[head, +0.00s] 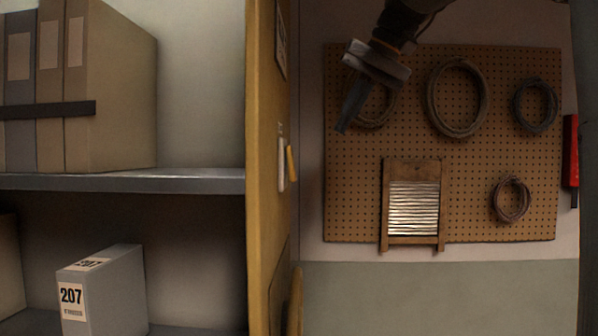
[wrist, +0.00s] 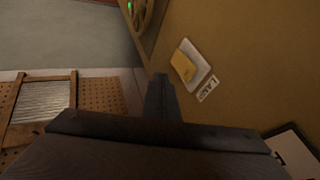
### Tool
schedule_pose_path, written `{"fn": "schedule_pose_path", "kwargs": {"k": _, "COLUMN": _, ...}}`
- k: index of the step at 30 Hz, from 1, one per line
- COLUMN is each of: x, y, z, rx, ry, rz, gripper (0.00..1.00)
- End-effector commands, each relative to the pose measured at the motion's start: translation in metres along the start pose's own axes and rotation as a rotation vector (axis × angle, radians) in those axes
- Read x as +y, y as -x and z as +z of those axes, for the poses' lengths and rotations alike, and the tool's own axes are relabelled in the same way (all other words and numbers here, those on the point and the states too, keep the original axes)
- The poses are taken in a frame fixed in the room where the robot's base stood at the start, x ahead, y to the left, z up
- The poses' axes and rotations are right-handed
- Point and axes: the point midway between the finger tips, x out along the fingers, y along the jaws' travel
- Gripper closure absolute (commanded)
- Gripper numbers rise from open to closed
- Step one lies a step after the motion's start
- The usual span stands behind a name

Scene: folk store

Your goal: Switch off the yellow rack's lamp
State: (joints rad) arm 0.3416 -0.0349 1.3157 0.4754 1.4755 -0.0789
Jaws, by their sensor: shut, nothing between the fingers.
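The yellow rack (head: 262,120) stands upright in the middle of the head view, its side panel seen nearly edge-on. A white switch plate (head: 281,165) with a yellow rocker (head: 291,163) is on that panel. In the wrist view, the plate (wrist: 203,73) and yellow rocker (wrist: 183,65) sit beside a small label (wrist: 207,89) that seems to read LAMP. My gripper (head: 343,130) is shut and empty, to the right of and above the switch, apart from it. In the wrist view my fingertips (wrist: 160,77) point past the switch's left. The lamp itself is not in view.
A pegboard (head: 460,190) with several coils and a washboard (head: 412,210) is on the wall behind my gripper. A red object (head: 571,155) hangs at the right. Shelves on the left hold binders (head: 110,95) and a box marked 207 (head: 115,290). A green light (wrist: 129,6) shows in the wrist view.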

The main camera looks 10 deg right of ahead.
Motion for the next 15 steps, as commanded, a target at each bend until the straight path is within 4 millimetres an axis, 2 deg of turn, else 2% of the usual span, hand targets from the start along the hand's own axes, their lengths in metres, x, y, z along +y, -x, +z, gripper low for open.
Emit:
{"fn": "schedule_pose_path", "kwargs": {"k": 11, "x": 0.0008, "y": 0.0009, "z": 0.0006, "rx": 0.001, "ry": -0.002, "rz": 0.004, "gripper": 1.0}}
{"fn": "schedule_pose_path", "kwargs": {"k": 15, "x": 0.0003, "y": -0.0054, "z": 0.0005, "rx": 0.0, "ry": -0.001, "rz": 0.003, "gripper": 1.0}}
